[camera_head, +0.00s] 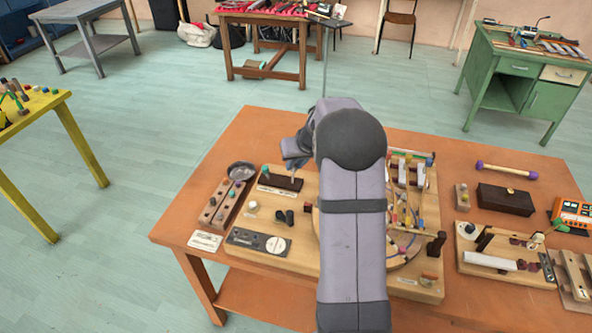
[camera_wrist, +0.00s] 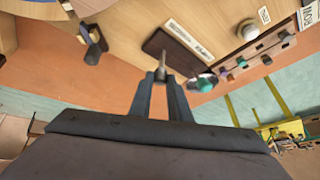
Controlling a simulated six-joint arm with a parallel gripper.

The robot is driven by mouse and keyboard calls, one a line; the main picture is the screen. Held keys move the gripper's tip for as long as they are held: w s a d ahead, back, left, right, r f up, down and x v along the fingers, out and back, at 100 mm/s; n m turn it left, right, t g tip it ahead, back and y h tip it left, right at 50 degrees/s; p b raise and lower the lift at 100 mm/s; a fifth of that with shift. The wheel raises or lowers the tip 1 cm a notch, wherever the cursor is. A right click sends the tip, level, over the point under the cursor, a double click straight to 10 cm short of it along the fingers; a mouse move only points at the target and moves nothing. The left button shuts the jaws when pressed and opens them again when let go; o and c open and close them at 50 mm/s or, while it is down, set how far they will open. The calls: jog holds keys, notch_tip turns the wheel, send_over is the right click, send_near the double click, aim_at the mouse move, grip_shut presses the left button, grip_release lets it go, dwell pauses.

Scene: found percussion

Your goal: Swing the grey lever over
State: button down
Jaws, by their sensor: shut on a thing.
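My gripper (camera_wrist: 161,80) points at a dark brown base (camera_wrist: 166,50) on the wooden board in the wrist view. Its fingers are closed around a slim grey lever (camera_wrist: 162,62) that stands up from this base; the fingertips hide part of it. In the head view my gripper (camera_head: 294,158) is above the dark brown base (camera_head: 281,179), near the board's far left corner. My arm covers much of the board there, and the lever is too small to make out. A printed label strip (camera_wrist: 188,40) lies along the base.
A wooden strip with coloured knobs (camera_head: 219,206) and a dark round cup (camera_head: 241,171) stand left of the board (camera_head: 262,211). Dark pegs (camera_head: 284,216) and a dial plate (camera_head: 258,242) are on the near part. Other instruments crowd the orange table (camera_head: 185,220) to the right.

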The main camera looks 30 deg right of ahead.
jog(key=shift+s+a+f+n+t+h+b, duration=0.2)
jog(key=shift+s+a+t+h+b, duration=0.35)
jog(key=shift+b, duration=2.35)
jog(key=shift+s+a+f+n+t+h+b, duration=0.1)
jog(key=shift+s+a+f+t+h+b, duration=0.4)
jog(key=shift+b, duration=2.4)
jog(key=shift+s+a+r+t+h+b, duration=0.25)
jog(key=shift+t+h+b, duration=0.4)
jog(key=shift+b, duration=0.55)
jog(key=shift+s+a+n+t, duration=0.15)
jog(key=shift+n+t, duration=0.15)
jog(key=shift+t, duration=0.3)
jog(key=shift+b, duration=0.3)
jog(key=c, duration=1.6)
grip_release()
jog(key=shift+a, duration=0.1)
jog(key=shift+c, duration=0.2)
jog(key=shift+s, duration=0.1)
